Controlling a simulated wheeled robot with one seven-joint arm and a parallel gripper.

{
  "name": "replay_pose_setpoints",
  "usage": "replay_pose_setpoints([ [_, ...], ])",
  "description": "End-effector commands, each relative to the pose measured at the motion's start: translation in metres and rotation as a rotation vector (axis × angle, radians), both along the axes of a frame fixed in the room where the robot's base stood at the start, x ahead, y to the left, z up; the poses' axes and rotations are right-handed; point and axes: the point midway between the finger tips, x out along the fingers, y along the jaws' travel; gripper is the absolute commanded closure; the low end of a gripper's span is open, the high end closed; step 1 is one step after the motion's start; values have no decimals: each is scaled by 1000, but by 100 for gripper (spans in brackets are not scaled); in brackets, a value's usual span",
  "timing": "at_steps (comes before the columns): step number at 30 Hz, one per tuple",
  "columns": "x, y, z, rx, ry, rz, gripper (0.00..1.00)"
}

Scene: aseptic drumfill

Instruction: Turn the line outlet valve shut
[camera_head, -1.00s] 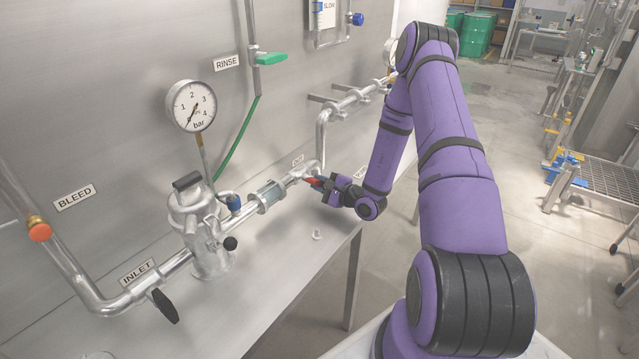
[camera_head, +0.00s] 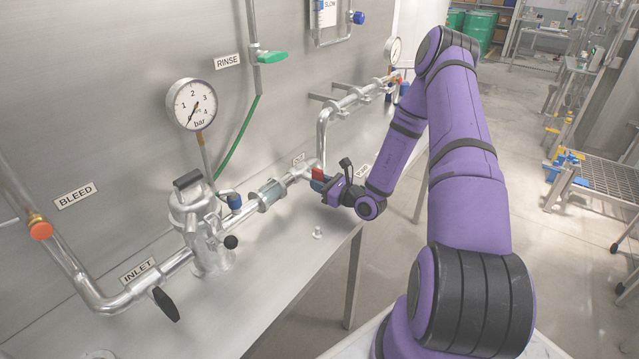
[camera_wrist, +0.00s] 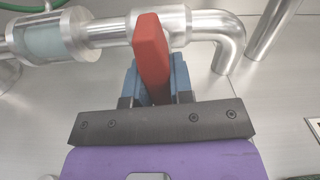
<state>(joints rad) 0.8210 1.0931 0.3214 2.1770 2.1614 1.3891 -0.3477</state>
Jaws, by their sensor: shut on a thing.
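The line outlet valve has a red handle (camera_head: 317,174) on the steel pipe by the label marked OUT, right of the sight glass (camera_head: 268,193). In the wrist view the red handle (camera_wrist: 151,58) stands between the blue fingers of my gripper (camera_wrist: 155,85), with the pipe and its elbow behind it. My gripper (camera_head: 322,183) is shut on the red handle. The valve body is partly hidden behind the handle and the fingers.
A pressure gauge (camera_head: 191,104) and a steel filter housing (camera_head: 203,225) stand left along the line. A black inlet handle (camera_head: 166,304), an orange bleed knob (camera_head: 40,230) and a green rinse handle (camera_head: 270,57) are farther off. The bench top (camera_head: 270,270) in front is mostly clear.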

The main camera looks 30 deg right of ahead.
Motion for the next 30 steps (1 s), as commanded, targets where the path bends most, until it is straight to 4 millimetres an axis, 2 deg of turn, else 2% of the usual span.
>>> replay_pose_setpoints([
  [9,-1,0,-1,98,40,0,100],
  [24,-1,1,-2,114,46,0,100],
  [25,-1,1,-2,114,46,0,74],
  [27,-1,1,-1,114,46,0,57],
  [28,-1,1,-1,114,44,0,53],
  [30,-1,1,-1,114,44,0,53],
])
